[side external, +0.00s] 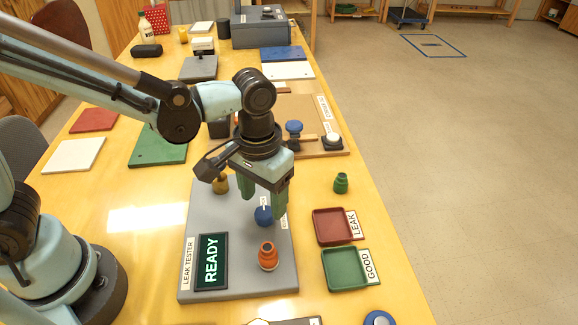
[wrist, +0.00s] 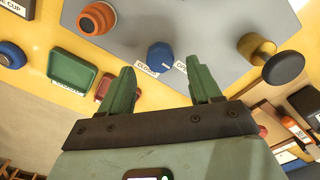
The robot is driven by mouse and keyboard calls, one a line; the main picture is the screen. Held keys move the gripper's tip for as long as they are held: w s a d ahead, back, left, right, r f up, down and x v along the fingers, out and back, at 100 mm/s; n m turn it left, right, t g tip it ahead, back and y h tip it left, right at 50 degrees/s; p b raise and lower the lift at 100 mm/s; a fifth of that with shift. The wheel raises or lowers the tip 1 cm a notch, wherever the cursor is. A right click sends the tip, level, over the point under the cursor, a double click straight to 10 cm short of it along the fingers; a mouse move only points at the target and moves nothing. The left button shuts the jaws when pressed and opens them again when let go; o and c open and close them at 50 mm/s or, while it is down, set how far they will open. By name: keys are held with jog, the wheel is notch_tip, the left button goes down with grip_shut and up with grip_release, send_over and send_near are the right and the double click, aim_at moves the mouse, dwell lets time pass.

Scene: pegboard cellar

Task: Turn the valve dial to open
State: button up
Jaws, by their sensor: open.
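The valve dial is a blue faceted knob (side external: 263,215) on the grey leak tester plate (side external: 235,198). Small white labels lie beside it; the one in the wrist view seems to read "CLOSED" (wrist: 147,69). The dial also shows in the wrist view (wrist: 160,56), just past the fingertips and between them. My gripper (side external: 265,203) points down above the dial, its green fingers apart and empty. It also shows in the wrist view (wrist: 162,75). I cannot tell whether a finger touches the dial. The tester's screen (side external: 212,260) reads "READY".
An orange fitting (side external: 268,256) stands on the plate near the dial, and a brass-coloured piece (side external: 220,184) stands behind. Right of the plate are a red "LEAK" tray (side external: 322,240), a green "GOOD" tray (side external: 333,284) and a green fitting (side external: 341,183).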

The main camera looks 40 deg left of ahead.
aim_at(264, 212)
notch_tip(264, 212, up, 9)
jog(key=shift+f, duration=0.2)
jog(key=shift+a, duration=0.1)
dwell(0.4)
jog(key=s+a+f+t, duration=0.1)
jog(key=a+t, duration=0.6)
jog(key=a, duration=0.7)
jog(key=shift+s+a+f, duration=0.15)
jog(key=shift+s+a, duration=0.05)
jog(key=shift+a, duration=0.2)
